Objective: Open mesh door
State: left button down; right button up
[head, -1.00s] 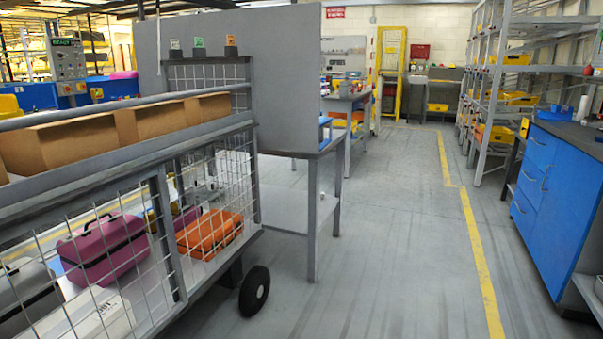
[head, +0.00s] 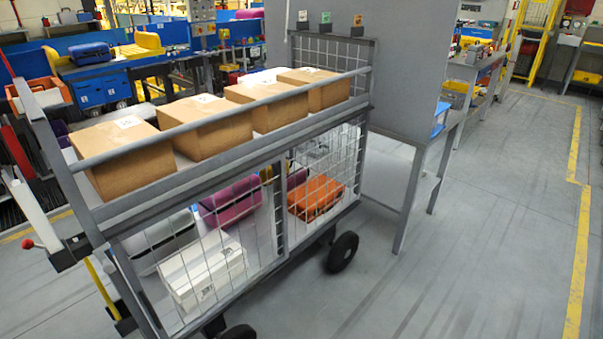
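The mesh door (head: 325,176) is a panel of wire grid in a grey frame on the side of a wheeled cart (head: 284,214). A second mesh panel (head: 205,262) is to its left, past a grey upright. Both panels look closed. Behind the mesh, an orange case (head: 316,198), a purple case (head: 230,203) and a white box (head: 201,273) lie on the lower shelf. No latch can be made out. Neither of my grippers is in view.
Several cardboard boxes (head: 205,127) stand on the cart's top shelf behind a rail. A grey table (head: 425,138) and a tall grey partition (head: 405,70) stand beyond the cart's right end. The floor to the right is clear, with a yellow line (head: 578,255).

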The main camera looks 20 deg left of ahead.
aim_at(118, 250)
jog(key=u, duration=1.2)
